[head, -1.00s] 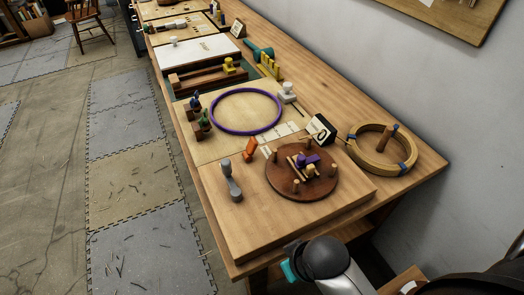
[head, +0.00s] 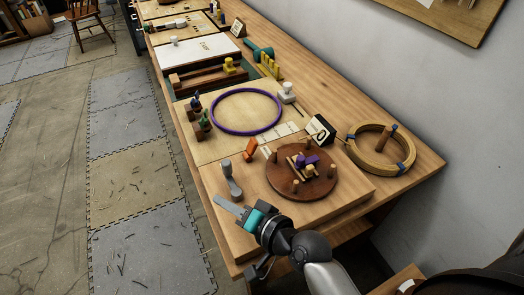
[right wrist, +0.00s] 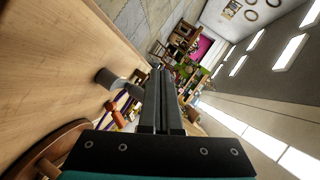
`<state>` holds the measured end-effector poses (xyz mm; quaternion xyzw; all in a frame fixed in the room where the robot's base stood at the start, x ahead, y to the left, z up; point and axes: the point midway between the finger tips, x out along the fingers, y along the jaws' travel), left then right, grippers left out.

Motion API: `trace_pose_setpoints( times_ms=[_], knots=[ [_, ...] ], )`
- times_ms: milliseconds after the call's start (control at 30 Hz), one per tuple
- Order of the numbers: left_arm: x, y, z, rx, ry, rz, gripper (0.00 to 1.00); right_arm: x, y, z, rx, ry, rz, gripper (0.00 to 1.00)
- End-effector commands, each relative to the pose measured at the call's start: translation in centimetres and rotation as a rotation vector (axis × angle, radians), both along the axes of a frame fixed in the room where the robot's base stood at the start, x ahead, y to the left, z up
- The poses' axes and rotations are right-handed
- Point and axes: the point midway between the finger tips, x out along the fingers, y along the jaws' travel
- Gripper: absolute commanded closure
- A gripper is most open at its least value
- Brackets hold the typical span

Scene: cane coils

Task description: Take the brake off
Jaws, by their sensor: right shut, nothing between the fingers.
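A round brown turntable (head: 284,181) with several upright pegs and a purple and yellow piece at its middle lies on a wooden board at the bench's near end. A grey lever-like piece (head: 231,184) stands on the board to its left. A small orange piece (head: 251,148) sits behind them, near the turntable. Which of these is the brake, I cannot tell. My right gripper (head: 220,203) is shut and empty, at the board's front left, just in front of the grey piece. In the right wrist view, the grey piece (right wrist: 108,78) and orange piece (right wrist: 117,117) show left of the fingers.
A cane coil (head: 362,157) on a round form with a post lies right of the turntable. A small black sign (head: 320,128) stands behind it. A purple ring (head: 213,112) lies on a pale board farther back, with small clamps (head: 202,121) beside it.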

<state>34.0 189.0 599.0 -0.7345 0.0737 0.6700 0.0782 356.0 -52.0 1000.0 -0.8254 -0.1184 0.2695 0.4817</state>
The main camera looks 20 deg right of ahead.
Motion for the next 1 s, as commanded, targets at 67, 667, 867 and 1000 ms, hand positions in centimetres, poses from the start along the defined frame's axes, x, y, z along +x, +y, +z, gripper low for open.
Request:
trace_pose_setpoints(
  times_ms=[67,667,867,1000],
  knots=[
    [0.0,0.0,0.0,0.0,0.0,0.0,0.5,1.2,-0.6,0.5,0.118,-0.019,-0.089,1.0],
    [0.0,0.0,0.0,0.0,0.0,0.0,0.5,4.8,-10.5,-2.0,0.818,-0.073,-0.814,1.0],
    [0.0,0.0,0.0,0.0,0.0,0.0,0.5,4.5,-11.6,-2.8,0.868,-0.074,-0.887,1.0],
    [0.0,0.0,0.0,0.0,0.0,0.0,0.5,4.5,-11.6,-2.8,0.869,-0.074,-0.89,1.0]
  ],
)
